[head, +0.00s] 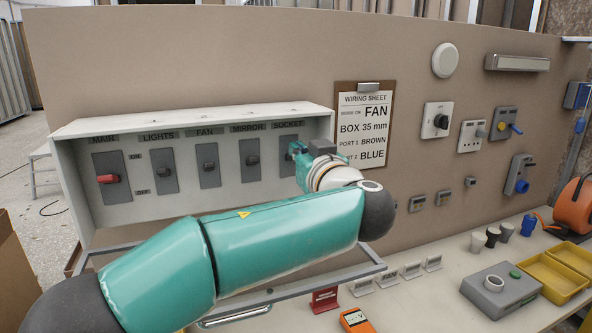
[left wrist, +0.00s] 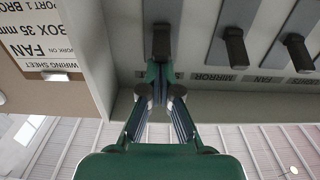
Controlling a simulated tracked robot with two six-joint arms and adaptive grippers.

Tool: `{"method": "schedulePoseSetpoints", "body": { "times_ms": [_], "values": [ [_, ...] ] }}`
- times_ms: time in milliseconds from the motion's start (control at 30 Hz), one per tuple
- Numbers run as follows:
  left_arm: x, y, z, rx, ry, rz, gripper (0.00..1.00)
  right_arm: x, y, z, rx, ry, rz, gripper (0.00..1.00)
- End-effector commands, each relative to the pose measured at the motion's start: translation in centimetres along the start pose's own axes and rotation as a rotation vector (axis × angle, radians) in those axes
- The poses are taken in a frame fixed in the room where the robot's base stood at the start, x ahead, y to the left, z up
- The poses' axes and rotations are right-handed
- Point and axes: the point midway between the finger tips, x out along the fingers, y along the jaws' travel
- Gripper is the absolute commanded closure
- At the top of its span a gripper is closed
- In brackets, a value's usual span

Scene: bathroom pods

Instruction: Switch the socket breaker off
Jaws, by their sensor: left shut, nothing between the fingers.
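The breaker box (head: 215,122) is an open grey box on the wall panel, with a row of switches labelled MAIN, LIGHTS, FAN, MIRROR and SOCKET. The socket breaker (head: 286,168) is the rightmost, a dark plate mostly hidden behind my gripper in the head view. My left gripper (head: 294,150) is at it, fingers together and empty. In the left wrist view, which is upside down, the socket lever (left wrist: 161,40) stands straight ahead of the closed fingertips (left wrist: 160,70), close to or touching; I cannot tell which. My right gripper is out of view.
The mirror breaker (head: 250,160) is just left of the socket one, then fan (head: 208,166), lights (head: 162,171) and red-handled main (head: 107,179). A wiring sheet (head: 362,125) hangs right of the box. The bench below holds a grey button box (head: 500,288) and yellow trays (head: 552,275).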

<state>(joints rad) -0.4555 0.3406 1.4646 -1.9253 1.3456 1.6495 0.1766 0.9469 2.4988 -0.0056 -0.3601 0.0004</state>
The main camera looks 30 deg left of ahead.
Motion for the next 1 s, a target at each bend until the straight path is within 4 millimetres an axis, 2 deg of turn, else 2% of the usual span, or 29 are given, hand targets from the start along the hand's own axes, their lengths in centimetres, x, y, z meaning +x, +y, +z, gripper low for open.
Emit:
{"method": "schedulePoseSetpoints", "body": {
  "times_ms": [33, 200, 300, 667, 833, 1000],
  "values": [
    [-0.1, 0.0, 1.1, -0.004, 0.007, -0.001, 1.00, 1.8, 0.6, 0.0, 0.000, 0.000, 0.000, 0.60],
    [-0.5, 0.0, 1.6, -0.003, 0.010, -0.001, 1.00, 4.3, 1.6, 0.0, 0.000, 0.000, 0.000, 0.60],
    [-0.6, 0.0, 1.8, -0.001, 0.008, -0.002, 1.00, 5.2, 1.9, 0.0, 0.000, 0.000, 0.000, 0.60],
    [-0.9, 0.0, 1.2, 0.000, 0.008, -0.001, 1.00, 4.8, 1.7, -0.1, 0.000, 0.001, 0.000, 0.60],
    [-2.6, 0.0, 1.2, 0.000, 0.008, 0.002, 1.00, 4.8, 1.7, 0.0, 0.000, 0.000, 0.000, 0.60],
    [-5.9, 0.1, 1.3, 0.000, 0.009, 0.003, 1.00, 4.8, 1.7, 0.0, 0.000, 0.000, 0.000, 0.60]
  ]
}}
